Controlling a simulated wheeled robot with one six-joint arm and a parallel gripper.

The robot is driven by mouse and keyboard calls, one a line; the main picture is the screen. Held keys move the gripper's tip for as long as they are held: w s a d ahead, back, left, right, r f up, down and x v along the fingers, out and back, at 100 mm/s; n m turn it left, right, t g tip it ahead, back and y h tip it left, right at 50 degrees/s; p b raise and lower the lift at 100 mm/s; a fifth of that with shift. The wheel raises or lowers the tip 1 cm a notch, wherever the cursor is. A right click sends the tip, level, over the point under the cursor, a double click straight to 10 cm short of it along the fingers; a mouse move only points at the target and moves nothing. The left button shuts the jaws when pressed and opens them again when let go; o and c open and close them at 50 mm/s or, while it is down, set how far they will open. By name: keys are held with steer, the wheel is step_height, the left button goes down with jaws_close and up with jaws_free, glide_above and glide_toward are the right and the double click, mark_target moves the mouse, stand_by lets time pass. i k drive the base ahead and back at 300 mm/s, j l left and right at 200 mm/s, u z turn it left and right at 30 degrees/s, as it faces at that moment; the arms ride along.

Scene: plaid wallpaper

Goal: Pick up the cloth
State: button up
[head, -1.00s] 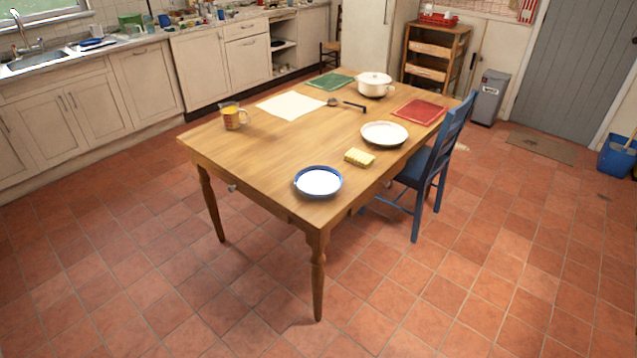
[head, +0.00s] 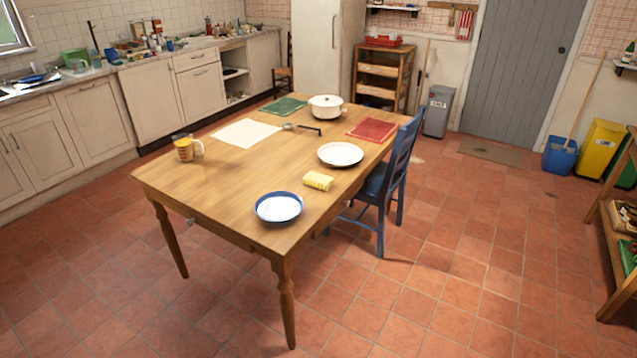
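A small yellow folded cloth (head: 318,180) lies on the wooden table (head: 215,180), near its right edge. It sits between a blue-rimmed plate (head: 279,207) in front and a white plate (head: 340,154) behind. A flat white sheet (head: 246,132) lies farther back on the table; I cannot tell whether it is paper or fabric. My gripper is not in view.
A blue chair (head: 385,184) stands close against the table's right side. A jug (head: 185,148), white pot (head: 325,107), ladle, green mat and red mat (head: 372,130) are on the table. A wooden shelf (head: 613,250) stands at far right.

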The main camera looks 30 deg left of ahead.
mark_target(322, 182)
steer(key=u, duration=1.65)
